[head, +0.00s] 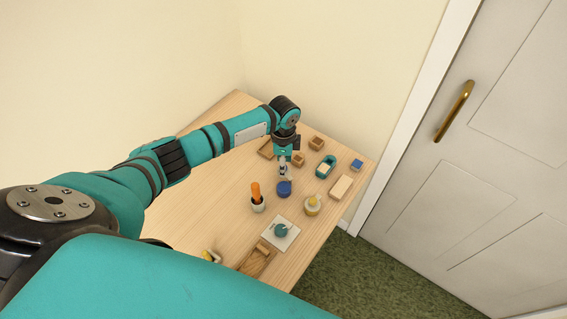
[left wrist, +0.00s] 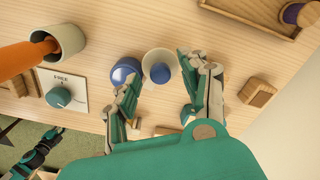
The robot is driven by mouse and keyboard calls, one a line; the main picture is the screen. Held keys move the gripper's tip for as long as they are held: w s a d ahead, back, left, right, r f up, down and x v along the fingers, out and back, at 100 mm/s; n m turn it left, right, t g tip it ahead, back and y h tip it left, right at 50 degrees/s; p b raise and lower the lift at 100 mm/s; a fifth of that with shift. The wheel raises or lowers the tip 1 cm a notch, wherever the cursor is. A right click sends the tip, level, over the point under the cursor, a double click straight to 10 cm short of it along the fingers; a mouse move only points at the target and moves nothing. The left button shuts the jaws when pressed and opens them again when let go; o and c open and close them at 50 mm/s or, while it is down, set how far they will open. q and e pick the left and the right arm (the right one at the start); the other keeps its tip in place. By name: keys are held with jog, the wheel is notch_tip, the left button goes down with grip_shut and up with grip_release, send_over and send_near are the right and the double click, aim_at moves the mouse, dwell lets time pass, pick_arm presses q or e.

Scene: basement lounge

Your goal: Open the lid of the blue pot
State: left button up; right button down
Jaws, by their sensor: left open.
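The blue pot (head: 284,189) stands upright on the wooden table, just in front of my left gripper (head: 284,170). In the left wrist view, a round blue body with a pale rim (left wrist: 124,72) that looks like this pot lies beside the left fingertip. My left gripper (left wrist: 158,68) is open, its fingers pointing down. A pale round piece with a blue disc (left wrist: 160,73) shows between the fingertips; I cannot tell whether it is part of the pot. No contact is clear. A teal and black hand at the lower left (left wrist: 36,152) appears to be my right gripper; its jaws are unclear.
A pale cup with an orange handle (head: 257,206) stands left of the pot. A white panel with a teal knob (head: 281,246) lies in front. A wooden tray (left wrist: 235,12) lies behind.

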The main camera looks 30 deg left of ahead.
pick_arm(q)
notch_tip(320, 180, up, 12)
jog(key=shift+f, duration=0.15)
jog(key=shift+f, duration=0.1)
dwell(0.6)
